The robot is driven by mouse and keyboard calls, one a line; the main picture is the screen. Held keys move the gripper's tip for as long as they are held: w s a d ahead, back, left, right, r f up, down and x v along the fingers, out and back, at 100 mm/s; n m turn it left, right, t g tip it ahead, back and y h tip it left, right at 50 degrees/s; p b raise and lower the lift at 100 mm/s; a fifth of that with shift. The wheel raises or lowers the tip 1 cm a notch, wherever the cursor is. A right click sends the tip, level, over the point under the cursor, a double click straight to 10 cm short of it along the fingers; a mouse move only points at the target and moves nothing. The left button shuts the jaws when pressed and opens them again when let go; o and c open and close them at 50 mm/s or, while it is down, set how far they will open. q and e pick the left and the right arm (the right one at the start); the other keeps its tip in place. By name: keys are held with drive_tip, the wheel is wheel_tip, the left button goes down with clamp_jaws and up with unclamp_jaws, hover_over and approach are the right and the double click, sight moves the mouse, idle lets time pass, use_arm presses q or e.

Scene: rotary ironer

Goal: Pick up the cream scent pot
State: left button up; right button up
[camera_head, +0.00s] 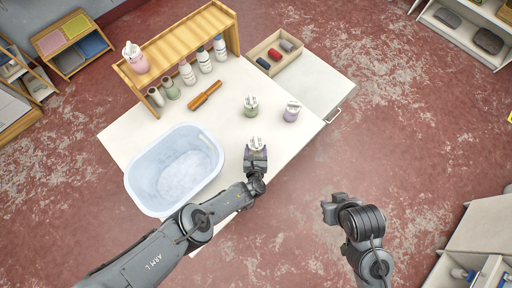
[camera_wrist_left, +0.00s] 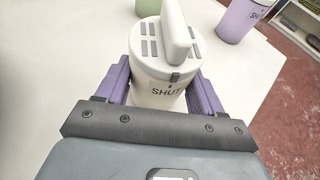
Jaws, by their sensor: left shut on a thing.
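The cream scent pot (camera_wrist_left: 158,88) stands upright between the purple-lined fingers of my left gripper (camera_wrist_left: 165,90) in the left wrist view. My left gripper is shut on the pot's sides. In the head view the pot's pale top (camera_head: 256,143) shows just beyond the left gripper (camera_head: 256,152), near the table's front edge; its body is mostly hidden. I cannot tell whether its base touches the table. My right gripper (camera_head: 332,209) hangs over the floor, away from the table; its jaw opening is unclear.
A green pot (camera_head: 251,107) and a lilac pot (camera_head: 291,111) stand behind the held pot. A pale blue basin (camera_head: 139,196) is left of my left gripper. A brown wooden-handled tool (camera_head: 205,95), several bottles, a wooden shelf (camera_head: 226,19) and a tray (camera_head: 294,55) are farther back.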

sight(256, 151)
use_arm(q)
drive_tip(key=shift+r, duration=0.25)
drive_tip(key=shift+r, duration=4.8)
drive_tip(key=shift+d, duration=0.1)
drive_tip(key=shift+w+a+f+n+y, duration=0.3)
drive_tip(key=shift+w+a+f, duration=0.5)
drive_tip(key=shift+w, duration=0.2)
drive_tip(key=f, duration=0.2)
drive_tip(key=shift+w+a+f, duration=0.3)
drive_tip(key=shift+w+a, duration=0.05)
drive_tip(key=s+d+f, duration=0.2)
drive_tip(key=shift+s+d+f, duration=0.15)
drive_tip(key=shift+s+f, duration=0.25)
drive_tip(key=shift+f, duration=0.15)
drive_tip(key=shift+f, duration=1.15)
